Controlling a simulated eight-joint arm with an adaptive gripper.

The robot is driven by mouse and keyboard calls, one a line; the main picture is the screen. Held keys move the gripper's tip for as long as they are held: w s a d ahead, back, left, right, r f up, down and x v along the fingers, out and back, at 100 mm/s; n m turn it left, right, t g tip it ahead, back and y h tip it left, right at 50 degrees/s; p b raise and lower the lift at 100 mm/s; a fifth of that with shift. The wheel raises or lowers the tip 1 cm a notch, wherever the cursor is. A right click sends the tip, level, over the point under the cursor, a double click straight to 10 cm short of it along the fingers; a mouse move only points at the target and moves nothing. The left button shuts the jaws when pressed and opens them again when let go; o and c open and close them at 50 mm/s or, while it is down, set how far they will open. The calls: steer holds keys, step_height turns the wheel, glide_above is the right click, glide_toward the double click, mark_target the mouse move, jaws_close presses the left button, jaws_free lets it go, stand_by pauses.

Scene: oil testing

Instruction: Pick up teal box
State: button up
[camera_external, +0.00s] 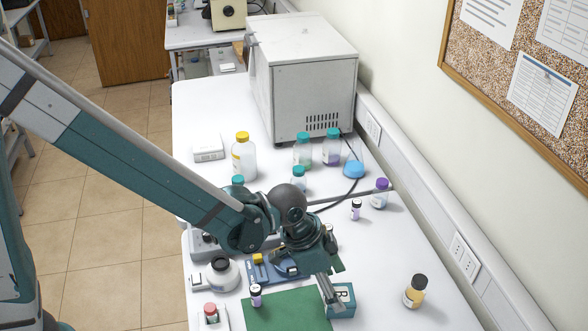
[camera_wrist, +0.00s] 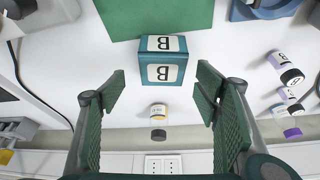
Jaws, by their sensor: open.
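The teal box (camera_external: 342,300) stands on the white table at the right edge of the green mat (camera_external: 287,312). It has a white label with a black letter B. In the wrist view the teal box (camera_wrist: 163,60) lies ahead of and between the open fingers, touching neither. My gripper (camera_external: 328,290) is beside the box in the external view and hides part of its left side. In the wrist view my gripper (camera_wrist: 160,92) is open and empty, its green fingers spread wider than the box.
A black-capped amber bottle (camera_external: 414,292) stands right of the box. Several capped bottles and a large grey oven (camera_external: 303,85) are farther back. The table between the box and the amber bottle is clear.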

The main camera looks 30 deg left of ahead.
mark_target(338, 288)
steer(key=shift+f, duration=0.15)
stand_by(0.3)
steer(key=shift+x, duration=2.5)
steer(key=shift+w+a, duration=0.1)
steer(key=shift+a, duration=0.05)
steer(key=c, duration=1)
